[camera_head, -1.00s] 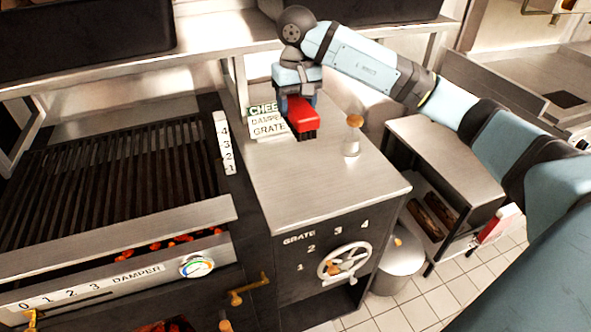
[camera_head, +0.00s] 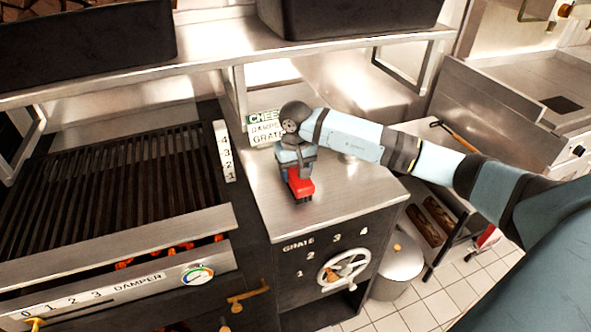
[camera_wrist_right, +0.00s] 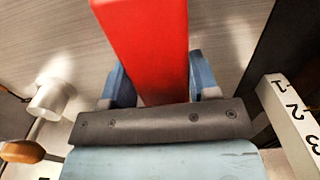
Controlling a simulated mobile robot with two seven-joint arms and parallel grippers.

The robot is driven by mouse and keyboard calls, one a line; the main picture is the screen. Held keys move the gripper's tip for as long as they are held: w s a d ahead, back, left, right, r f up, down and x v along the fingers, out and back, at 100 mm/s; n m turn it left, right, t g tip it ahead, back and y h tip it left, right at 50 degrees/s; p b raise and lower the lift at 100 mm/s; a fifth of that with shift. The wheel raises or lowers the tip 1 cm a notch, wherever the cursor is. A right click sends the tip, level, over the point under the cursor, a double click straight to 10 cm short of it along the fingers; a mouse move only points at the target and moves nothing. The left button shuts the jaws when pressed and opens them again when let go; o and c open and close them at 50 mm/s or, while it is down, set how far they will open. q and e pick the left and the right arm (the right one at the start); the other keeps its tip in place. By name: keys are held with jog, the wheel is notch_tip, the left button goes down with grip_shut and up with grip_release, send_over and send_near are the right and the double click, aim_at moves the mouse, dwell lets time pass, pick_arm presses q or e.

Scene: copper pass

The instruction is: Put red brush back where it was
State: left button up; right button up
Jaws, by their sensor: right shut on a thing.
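The red brush (camera_head: 300,186) is in my right gripper (camera_head: 297,168), over the steel counter (camera_head: 340,205) between the grill and the right side. Its dark underside faces the counter; I cannot tell whether it touches the surface. In the right wrist view the red brush (camera_wrist_right: 145,45) sits between the two blue fingers of the right gripper (camera_wrist_right: 160,85). My left gripper is not in view.
The grill (camera_head: 120,180) lies left of the counter, with a numbered strip (camera_head: 223,150) along its edge. Label signs (camera_head: 266,130) stand at the counter's back. The counter's front is clear.

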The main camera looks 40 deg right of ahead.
aim_at(295, 170)
jog(key=shift+f+b, duration=0.2)
jog(key=shift+b, duration=0.1)
jog(key=o, duration=0.9)
jog(key=shift+r, duration=0.1)
jog(key=shift+r+p, duration=0.2)
jog(key=shift+p, duration=0.15)
jog(key=shift+r, duration=0.35)
notch_tip(295, 170, up, 11)
jog(key=b, duration=0.1)
jog(key=shift+b, duration=0.3)
jog(key=shift+a, duration=0.1)
